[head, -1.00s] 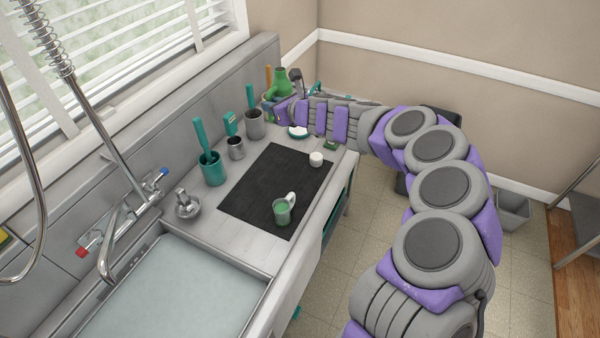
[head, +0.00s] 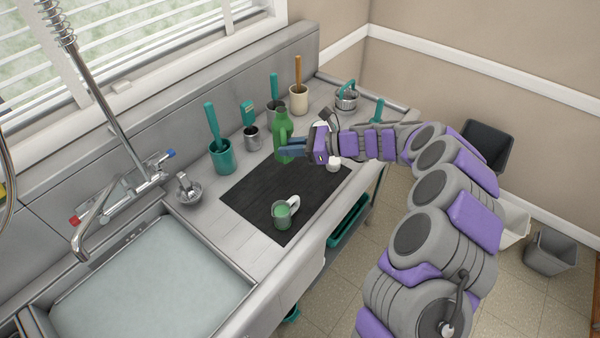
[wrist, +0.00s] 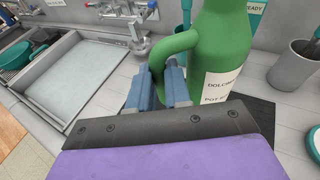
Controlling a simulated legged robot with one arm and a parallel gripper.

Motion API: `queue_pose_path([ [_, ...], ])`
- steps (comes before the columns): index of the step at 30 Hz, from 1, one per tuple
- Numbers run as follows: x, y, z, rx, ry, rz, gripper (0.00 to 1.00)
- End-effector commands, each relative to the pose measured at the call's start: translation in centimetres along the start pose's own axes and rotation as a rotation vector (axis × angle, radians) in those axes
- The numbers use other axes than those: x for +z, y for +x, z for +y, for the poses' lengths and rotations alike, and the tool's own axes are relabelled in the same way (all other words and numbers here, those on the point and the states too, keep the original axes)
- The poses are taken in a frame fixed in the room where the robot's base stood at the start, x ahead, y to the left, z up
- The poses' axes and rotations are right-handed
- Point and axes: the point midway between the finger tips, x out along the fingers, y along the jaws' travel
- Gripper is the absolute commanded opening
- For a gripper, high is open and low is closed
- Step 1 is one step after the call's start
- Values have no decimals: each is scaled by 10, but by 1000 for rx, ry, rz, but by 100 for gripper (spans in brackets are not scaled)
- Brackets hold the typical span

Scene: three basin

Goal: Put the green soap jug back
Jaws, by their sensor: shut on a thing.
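The green soap jug (head: 283,142) is upright at the back edge of the black mat (head: 252,196) in the head view. My gripper (head: 292,148) reaches it from the right and is shut on its handle. In the wrist view the jug (wrist: 222,50) fills the upper middle, with a white label facing me. The blue fingers of my gripper (wrist: 162,85) close around the lower part of the handle. I cannot tell whether the jug's base touches the counter or is held just above it.
A green mug (head: 282,214) stands on the mat. A teal holder (head: 222,157), a metal cup (head: 252,138) and a cream crock (head: 299,100) line the back of the counter. A metal pot (head: 346,100) is in the far corner. The sink (head: 150,285) is at left.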

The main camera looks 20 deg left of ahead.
Motion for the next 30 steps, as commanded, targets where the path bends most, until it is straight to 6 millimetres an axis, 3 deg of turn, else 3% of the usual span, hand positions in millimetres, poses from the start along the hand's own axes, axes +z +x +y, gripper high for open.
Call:
queue_pose_path([
  [9,-48,-5,2,-4,-2,-17,0],
  [13,-56,-7,2,-6,-3,-23,0],
  [21,-88,16,2,-2,2,-8,0],
  [28,-89,15,2,-2,-1,-9,0],
  [29,-90,14,2,-1,0,-9,20],
  [30,-90,13,2,-1,1,-10,24],
])
